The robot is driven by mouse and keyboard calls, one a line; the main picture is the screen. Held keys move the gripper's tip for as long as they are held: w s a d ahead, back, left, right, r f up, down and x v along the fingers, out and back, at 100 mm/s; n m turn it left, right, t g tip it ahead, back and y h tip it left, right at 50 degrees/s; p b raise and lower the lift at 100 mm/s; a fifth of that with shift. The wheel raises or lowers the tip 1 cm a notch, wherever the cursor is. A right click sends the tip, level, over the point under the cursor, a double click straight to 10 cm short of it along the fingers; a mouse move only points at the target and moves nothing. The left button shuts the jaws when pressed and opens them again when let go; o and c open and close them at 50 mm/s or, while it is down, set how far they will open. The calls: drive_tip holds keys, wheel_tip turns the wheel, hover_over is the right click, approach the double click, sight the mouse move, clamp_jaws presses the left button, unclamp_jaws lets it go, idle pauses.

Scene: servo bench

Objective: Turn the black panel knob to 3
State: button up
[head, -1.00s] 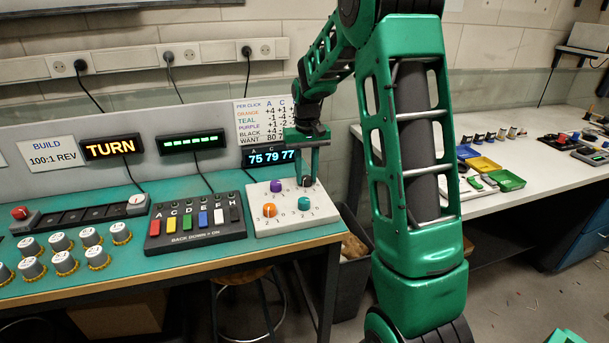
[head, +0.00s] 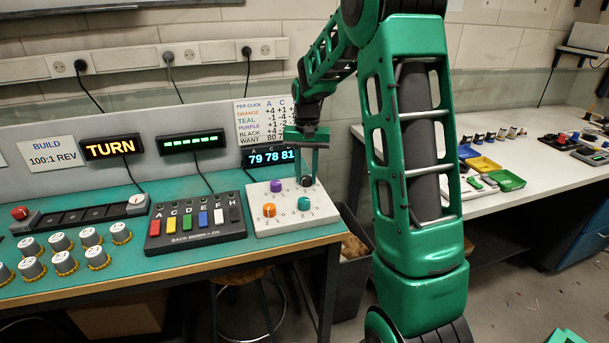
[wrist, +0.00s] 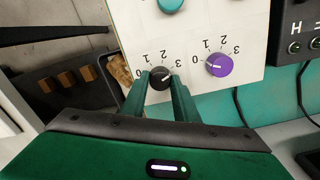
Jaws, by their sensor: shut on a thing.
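The black panel knob (wrist: 160,78) is at the back right of the white knob panel (head: 318,216), with numerals printed around it. My gripper (wrist: 161,93) is shut on the black knob, one finger on each side. A pale mark shows on the knob, but I cannot tell surely which numeral it points at. In the head view my gripper (head: 306,179) stands over the knob and partly hides it. The blue-digit display (head: 269,156) reads 79 78 81, its right edge partly covered by my gripper.
A purple knob (head: 277,186), orange knob (head: 269,210) and teal knob (head: 304,203) share the panel. The coloured switch box (head: 195,222) is left of it. A per-click card (head: 260,122) hangs behind. An amber sign (head: 111,147) reads TURN.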

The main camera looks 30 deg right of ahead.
sight(306, 177)
drive_tip(key=shift+w+a+r, duration=0.1)
drive_tip(key=shift+w+r, duration=0.05)
drive_tip(key=shift+w, duration=0.05)
drive_tip(key=o, duration=1.1)
drive_tip(key=shift+s, duration=0.1)
drive_tip(key=shift+c, duration=0.2)
wheel_tip(306, 177, up, 10)
drive_tip(key=shift+r, duration=0.25)
drive_tip(key=s+a+f, duration=0.1)
drive_tip(key=s+f, duration=0.1)
drive_tip(key=s, duration=1)
drive_tip(key=s+a+f+n, duration=0.1)
drive_tip(key=s, duration=1.1)
drive_tip(key=s+a+f, duration=0.2)
drive_tip(key=s, duration=1)
drive_tip(key=shift+s+f, duration=0.2)
drive_tip(key=shift+f, duration=0.1)
